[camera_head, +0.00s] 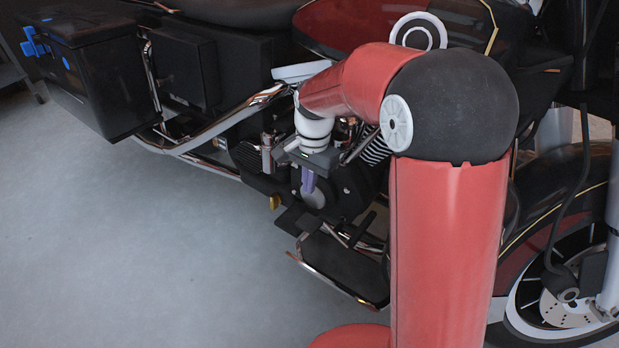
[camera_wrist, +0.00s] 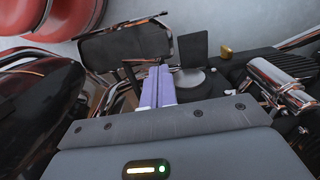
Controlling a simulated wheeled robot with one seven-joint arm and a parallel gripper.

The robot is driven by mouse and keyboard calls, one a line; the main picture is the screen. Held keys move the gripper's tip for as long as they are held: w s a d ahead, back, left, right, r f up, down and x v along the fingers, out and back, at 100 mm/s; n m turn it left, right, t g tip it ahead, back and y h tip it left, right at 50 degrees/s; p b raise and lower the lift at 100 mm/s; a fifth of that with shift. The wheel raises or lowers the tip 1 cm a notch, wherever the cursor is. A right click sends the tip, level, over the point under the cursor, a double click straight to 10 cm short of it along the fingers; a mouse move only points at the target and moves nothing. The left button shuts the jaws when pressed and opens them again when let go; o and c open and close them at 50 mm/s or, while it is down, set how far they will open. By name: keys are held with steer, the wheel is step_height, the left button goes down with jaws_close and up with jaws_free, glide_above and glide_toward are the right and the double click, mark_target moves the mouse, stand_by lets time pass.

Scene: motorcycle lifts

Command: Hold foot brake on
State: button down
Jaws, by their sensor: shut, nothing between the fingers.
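The motorcycle (camera_head: 205,70) stands side-on across the head view. A small flat black pad (camera_head: 294,219), which looks like the foot brake pedal, sticks out low on its side, just above the footboard (camera_head: 345,266). In the wrist view the pad (camera_wrist: 193,45) lies beyond and right of the fingertips, and the footboard (camera_wrist: 122,48) lies beyond and left. My gripper (camera_head: 308,184) has purple fingers pointing down, close together and empty, above the pad beside the engine. The fingers show in the wrist view (camera_wrist: 159,72). I cannot tell whether they touch anything.
A gold peg (camera_head: 274,201) and chrome exhaust pipes (camera_head: 215,130) lie near my gripper. The dark engine (camera_head: 345,190) is close behind it. A front wheel (camera_head: 565,290) is at the right. The grey floor (camera_head: 110,250) at the left is clear.

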mark_target(304, 218)
steer(key=f, duration=0.3)
steer(key=f+b, duration=0.1)
steer(key=f, duration=0.5)
steer(key=shift+s+a+f+b, duration=0.25)
steer(key=shift+s+a+b, duration=0.05)
steer(key=shift+s, duration=0.1)
steer(key=shift+w+a+f+h+p, duration=0.2)
steer(key=shift+a+f+h+p, duration=0.15)
steer(key=shift+p, duration=0.35)
steer(key=shift+g+h, duration=0.75)
steer(key=shift+g, duration=0.05)
steer(key=f, duration=0.1)
steer(key=a+f, duration=0.1)
steer(key=w+f+p, duration=0.1)
steer(key=f, duration=0.1)
steer(key=shift+a, duration=0.4)
steer(key=shift+s+f, duration=0.15)
